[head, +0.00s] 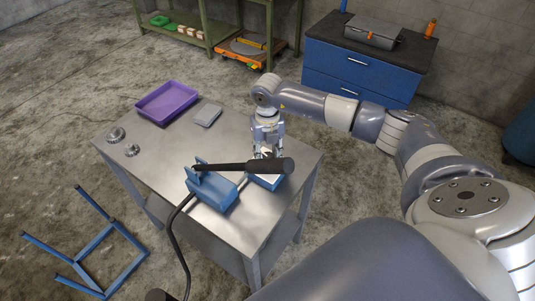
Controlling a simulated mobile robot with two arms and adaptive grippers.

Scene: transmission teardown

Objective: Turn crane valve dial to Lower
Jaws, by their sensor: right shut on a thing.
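My right gripper (267,152) points down at a small blue box with a pale top (266,181) at the table's right front. It is shut on what seems to be the crane valve dial on that box. The dial itself is hidden behind the fingers and the black handle, so its setting cannot be read. The long black handle (245,167) crosses in front of my fingertips. It belongs to the blue pump unit (212,190) just left of the box. My left gripper is not in view.
The metal table (170,160) carries a purple tray (167,101), a small grey block (207,115) and two metal gears (116,134). A black hose (172,232) runs down from the pump. A blue frame (95,240) lies on the floor at left. A blue cabinet (355,66) stands behind.

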